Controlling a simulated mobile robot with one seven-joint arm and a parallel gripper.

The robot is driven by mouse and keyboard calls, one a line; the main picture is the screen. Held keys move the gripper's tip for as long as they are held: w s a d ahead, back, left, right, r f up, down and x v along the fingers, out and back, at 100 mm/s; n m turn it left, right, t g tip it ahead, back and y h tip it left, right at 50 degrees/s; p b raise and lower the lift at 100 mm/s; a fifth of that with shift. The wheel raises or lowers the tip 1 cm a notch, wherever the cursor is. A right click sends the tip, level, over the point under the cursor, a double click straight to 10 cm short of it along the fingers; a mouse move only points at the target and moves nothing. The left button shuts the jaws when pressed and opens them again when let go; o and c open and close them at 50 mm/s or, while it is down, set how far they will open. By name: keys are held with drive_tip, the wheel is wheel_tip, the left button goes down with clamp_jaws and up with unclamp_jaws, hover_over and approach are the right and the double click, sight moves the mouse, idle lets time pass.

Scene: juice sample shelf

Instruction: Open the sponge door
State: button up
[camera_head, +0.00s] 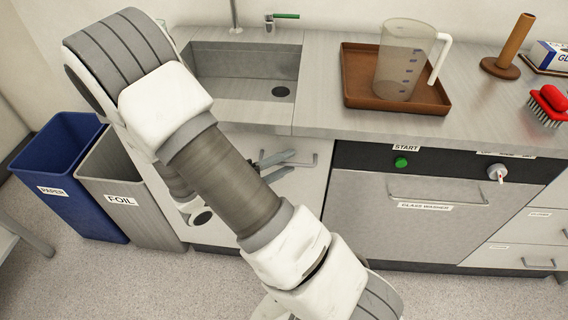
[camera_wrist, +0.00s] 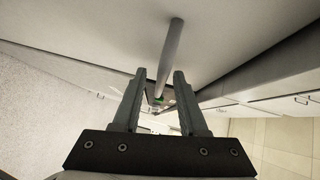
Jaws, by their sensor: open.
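The pale cabinet door (camera_head: 307,197) under the sink looks shut in the head view; my arm covers much of its front, so any label on it is hidden. Its grey bar handle (camera_head: 316,160) is near the door's top right. My gripper (camera_head: 291,160) is at this handle, with its fingers pointing right along the door front. In the wrist view, my gripper (camera_wrist: 160,73) is open, and the handle bar (camera_wrist: 172,50) runs lengthwise into the gap between the fingers. I cannot tell whether a finger touches it.
The glass washer (camera_head: 400,215) with its own handle is right of the door. A blue paper bin (camera_head: 85,200) and a grey foil bin (camera_head: 150,205) stand at left. Above are the sink (camera_head: 240,65) and a brown tray (camera_head: 360,95) with a jug (camera_head: 402,60). Floor shows in front.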

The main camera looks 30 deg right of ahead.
clamp_jaws()
idle(1.4)
